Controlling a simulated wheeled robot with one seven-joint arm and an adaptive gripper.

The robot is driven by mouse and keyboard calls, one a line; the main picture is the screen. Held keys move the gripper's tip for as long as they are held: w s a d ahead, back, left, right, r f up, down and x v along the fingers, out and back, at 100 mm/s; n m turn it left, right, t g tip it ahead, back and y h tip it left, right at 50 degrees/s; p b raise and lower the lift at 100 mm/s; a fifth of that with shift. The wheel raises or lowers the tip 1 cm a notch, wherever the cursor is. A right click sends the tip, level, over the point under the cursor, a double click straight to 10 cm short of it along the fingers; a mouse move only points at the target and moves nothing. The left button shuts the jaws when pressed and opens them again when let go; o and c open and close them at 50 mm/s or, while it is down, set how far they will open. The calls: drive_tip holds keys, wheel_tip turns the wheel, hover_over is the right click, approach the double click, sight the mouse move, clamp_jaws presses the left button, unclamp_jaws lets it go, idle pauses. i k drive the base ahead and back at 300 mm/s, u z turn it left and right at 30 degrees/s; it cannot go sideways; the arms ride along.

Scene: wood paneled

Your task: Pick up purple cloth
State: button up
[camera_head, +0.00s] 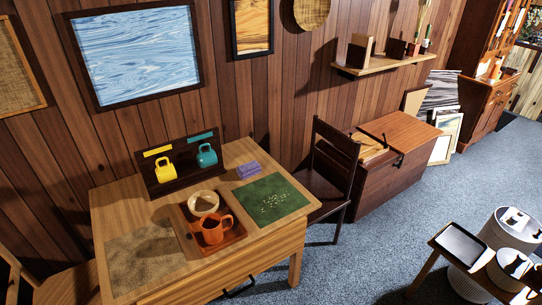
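The purple cloth (248,170) is a small folded bundle lying on the wooden table (138,222). It lies near the table's back edge, just behind the green mat (271,199) and right of the dark mug stand (181,176). Nothing covers the cloth from this view. I cannot make out my gripper in this view, so its place relative to the cloth does not show.
An orange tray (231,239) holds an orange mug (212,230) and a pale bowl (203,203). Yellow (165,168) and teal (207,155) mugs are at the stand. A dark chair (333,165) stands right of the table. Carpet (385,235) is open beyond it.

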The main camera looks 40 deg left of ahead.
sight(246, 171)
drive_tip(key=i, duration=2.1)
drive_tip(key=u, duration=2.35)
